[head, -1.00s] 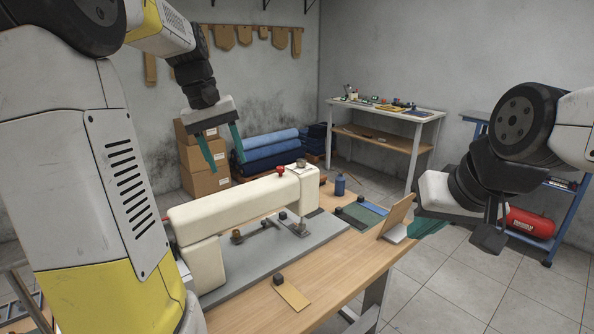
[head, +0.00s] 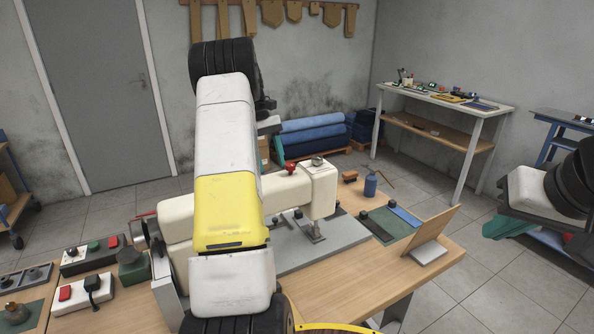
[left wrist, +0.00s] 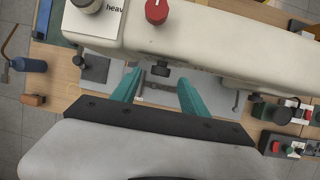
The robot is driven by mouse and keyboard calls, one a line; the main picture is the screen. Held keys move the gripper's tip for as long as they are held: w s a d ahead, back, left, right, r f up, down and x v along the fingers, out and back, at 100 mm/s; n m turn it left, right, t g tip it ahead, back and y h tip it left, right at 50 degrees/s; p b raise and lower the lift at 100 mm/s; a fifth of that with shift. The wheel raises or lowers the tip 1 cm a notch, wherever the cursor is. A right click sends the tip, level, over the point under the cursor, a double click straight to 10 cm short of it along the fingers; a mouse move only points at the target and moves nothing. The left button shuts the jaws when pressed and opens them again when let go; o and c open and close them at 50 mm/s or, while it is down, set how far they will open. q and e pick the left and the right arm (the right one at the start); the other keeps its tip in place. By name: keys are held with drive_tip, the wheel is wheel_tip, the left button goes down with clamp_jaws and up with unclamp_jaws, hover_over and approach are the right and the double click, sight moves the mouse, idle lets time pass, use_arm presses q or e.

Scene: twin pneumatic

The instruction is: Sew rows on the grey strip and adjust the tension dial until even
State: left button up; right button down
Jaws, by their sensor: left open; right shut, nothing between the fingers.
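The cream sewing machine (head: 280,190) stands on a grey base plate (head: 335,245) on the wooden table, partly hidden by my left arm. On top of its head sit a red knob (head: 291,168) and a round dial (head: 318,161). In the left wrist view, this dial (left wrist: 90,5) has a partly cut-off label reading "heav". My left gripper (left wrist: 160,78) is open and empty over the far side of the machine arm; its head view is mostly hidden. My right gripper (head: 508,224) is shut and empty, right of the table. I cannot clearly pick out the grey strip.
Button boxes (head: 85,292) stand left. A white shelf table (head: 445,101) and blue fabric rolls (head: 312,135) are at the back.

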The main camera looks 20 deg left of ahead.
use_arm(q)
drive_tip(key=shift+x, duration=1.95)
drive_tip(key=shift+s, duration=0.1)
clamp_jaws()
